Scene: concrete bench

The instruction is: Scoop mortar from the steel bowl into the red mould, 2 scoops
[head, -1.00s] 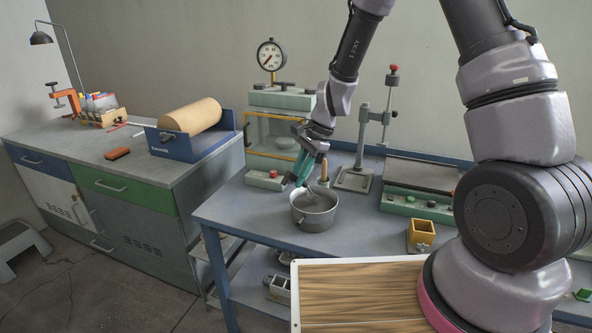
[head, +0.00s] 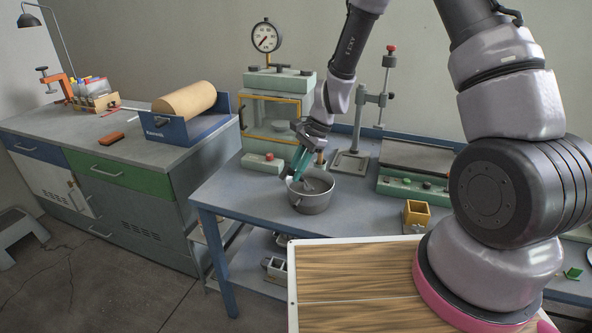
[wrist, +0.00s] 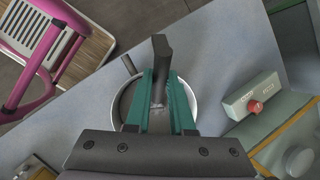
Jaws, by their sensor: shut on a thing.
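The steel bowl (head: 311,204), a grey pan with a side handle, stands on the blue-grey bench. My gripper (head: 295,172) reaches down over its left rim, teal fingers tilted. In the wrist view the fingers (wrist: 160,100) are shut on a dark grey scoop handle (wrist: 162,58), and the bowl (wrist: 194,100) shows around and beneath them. The scoop's end (head: 318,184) appears grey inside the bowl. The mortar is hard to make out. I cannot pick out a red mould; a small ochre box-shaped mould (head: 416,214) stands on the bench to the right.
A glass-fronted press with a gauge (head: 266,37) stands behind the bowl. A post stand (head: 352,160) and a green-based flat device (head: 412,187) are to its right. A wooden-topped board (head: 350,285) lies in front. Bench left of the bowl is clear.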

